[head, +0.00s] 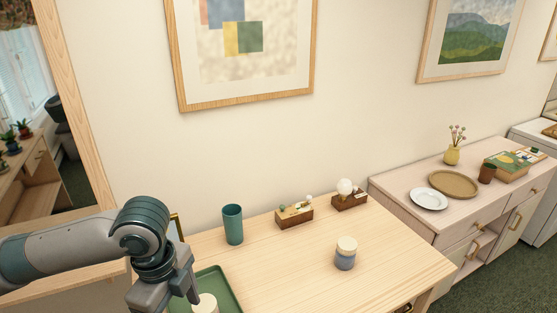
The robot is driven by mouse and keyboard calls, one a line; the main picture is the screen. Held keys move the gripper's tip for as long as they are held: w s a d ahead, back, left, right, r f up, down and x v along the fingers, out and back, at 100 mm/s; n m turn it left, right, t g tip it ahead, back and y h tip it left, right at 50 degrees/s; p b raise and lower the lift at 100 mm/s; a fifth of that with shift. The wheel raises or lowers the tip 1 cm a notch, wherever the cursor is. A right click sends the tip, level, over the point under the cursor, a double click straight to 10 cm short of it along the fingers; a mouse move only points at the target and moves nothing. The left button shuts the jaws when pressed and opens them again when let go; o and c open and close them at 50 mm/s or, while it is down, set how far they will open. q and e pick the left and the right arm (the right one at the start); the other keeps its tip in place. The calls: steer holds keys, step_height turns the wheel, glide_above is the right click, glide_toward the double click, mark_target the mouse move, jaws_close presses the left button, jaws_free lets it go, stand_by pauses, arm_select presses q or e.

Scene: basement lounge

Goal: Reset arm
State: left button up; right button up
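My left arm comes in from the left, and its gripper (168,295) points down over the left end of the light wooden table (290,276). The gripper is cut off by the bottom edge of the picture, so whether it is open or shut does not show clearly. It is beside a green tray (222,279), overlapping its left side in the view. A cream-topped object (205,304) stands on the tray, partly cut off. My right gripper is not in view.
On the table stand a teal cup (232,224), a cream-and-blue jar (346,254) and two small wooden boxes (294,217) (349,201). The table's front right is clear. A sideboard (390,188) at right holds a white plate (428,199), a round tray (453,184) and a yellow vase (452,155).

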arm_select(q)
steer(key=s+d+f+n+t+h, duration=0.3)
steer(key=d+f+n+h, duration=0.2)
steer(key=d+f+n, duration=0.5)
steer(key=s+a+f+n+y, duration=0.5)
steer(key=s+a+f+n, duration=0.4)
steer(key=s+a+f, duration=0.55)
step_height(320, 180, down, 35)
steer(key=s+d+g+b, duration=0.1)
steer(key=s+b, duration=0.2)
steer(key=b, duration=0.3)
steer(key=s+a+f+g+b, duration=0.1)
steer(key=s+a+f+b, duration=0.2)
steer(key=s+f, duration=1.4)
step_height(320, 180, down, 4)
steer(key=shift+r+b, duration=0.1)
steer(key=shift+b, duration=0.4)
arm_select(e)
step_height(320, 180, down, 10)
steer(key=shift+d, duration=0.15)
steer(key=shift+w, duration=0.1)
